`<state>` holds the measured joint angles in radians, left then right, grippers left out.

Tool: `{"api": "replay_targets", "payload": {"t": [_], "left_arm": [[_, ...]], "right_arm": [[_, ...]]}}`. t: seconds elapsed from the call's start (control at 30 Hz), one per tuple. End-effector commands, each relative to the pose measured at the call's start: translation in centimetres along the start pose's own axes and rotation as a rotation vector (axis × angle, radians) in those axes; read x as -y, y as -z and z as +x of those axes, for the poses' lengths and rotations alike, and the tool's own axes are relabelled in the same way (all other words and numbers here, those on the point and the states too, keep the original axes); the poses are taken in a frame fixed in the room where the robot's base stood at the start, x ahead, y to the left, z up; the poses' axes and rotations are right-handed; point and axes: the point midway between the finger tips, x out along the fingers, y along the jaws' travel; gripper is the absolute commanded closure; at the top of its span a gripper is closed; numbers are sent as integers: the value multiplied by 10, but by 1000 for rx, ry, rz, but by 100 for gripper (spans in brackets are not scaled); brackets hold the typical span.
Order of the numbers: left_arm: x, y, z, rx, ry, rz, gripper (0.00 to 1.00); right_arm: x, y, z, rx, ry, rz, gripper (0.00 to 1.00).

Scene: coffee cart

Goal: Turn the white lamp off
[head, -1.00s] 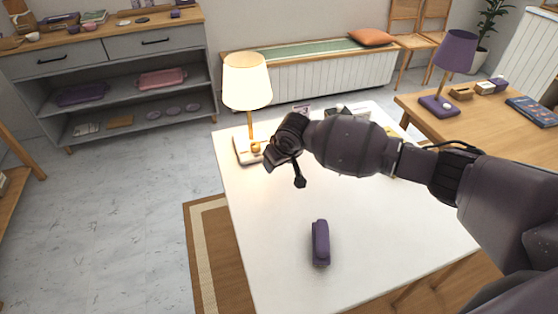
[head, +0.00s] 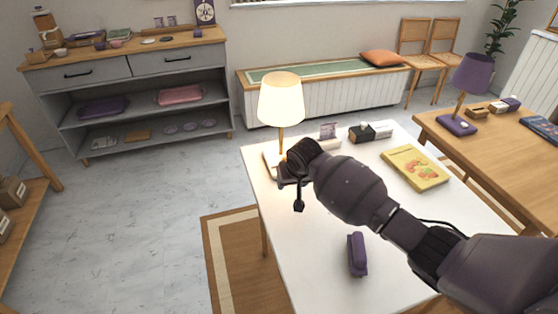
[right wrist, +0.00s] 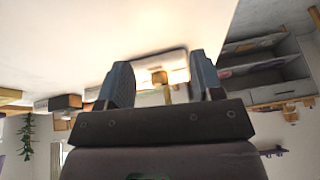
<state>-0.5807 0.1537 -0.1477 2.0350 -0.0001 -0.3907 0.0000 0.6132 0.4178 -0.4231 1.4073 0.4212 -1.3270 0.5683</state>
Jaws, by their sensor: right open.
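The white lamp (head: 281,98) stands on the far left corner of the white table (head: 300,240), with its cream shade glowing. Its base is partly hidden behind my right gripper (head: 287,172) in the head view. In the right wrist view the lamp's pale base (right wrist: 143,63) and a brass-coloured part (right wrist: 160,77) show between and beyond the two fingers of my right gripper (right wrist: 163,72). The gripper is open with nothing held. I cannot tell whether a finger touches the base. My left gripper is out of view.
A purple case (head: 357,254) lies near the front of the table. A yellow book (head: 415,167) and a black box (head: 361,134) lie toward the back. A purple lamp (head: 470,80) stands on the wooden table at right. The table's left middle is clear.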

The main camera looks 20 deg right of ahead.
Motion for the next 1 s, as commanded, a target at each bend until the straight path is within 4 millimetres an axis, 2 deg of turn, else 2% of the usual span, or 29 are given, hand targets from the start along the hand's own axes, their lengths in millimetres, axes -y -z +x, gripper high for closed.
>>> {"api": "replay_targets", "payload": {"t": [0.13,0.37,0.7,1.0], "left_arm": [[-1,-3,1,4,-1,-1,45],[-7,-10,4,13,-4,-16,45],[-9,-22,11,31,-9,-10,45],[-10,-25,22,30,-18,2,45]], "right_arm": [[-14,2,0,3,-58,8,40],[-16,15,8,12,-72,10,40],[-17,60,30,15,-70,9,40],[-19,98,47,15,-70,9,40]]}}
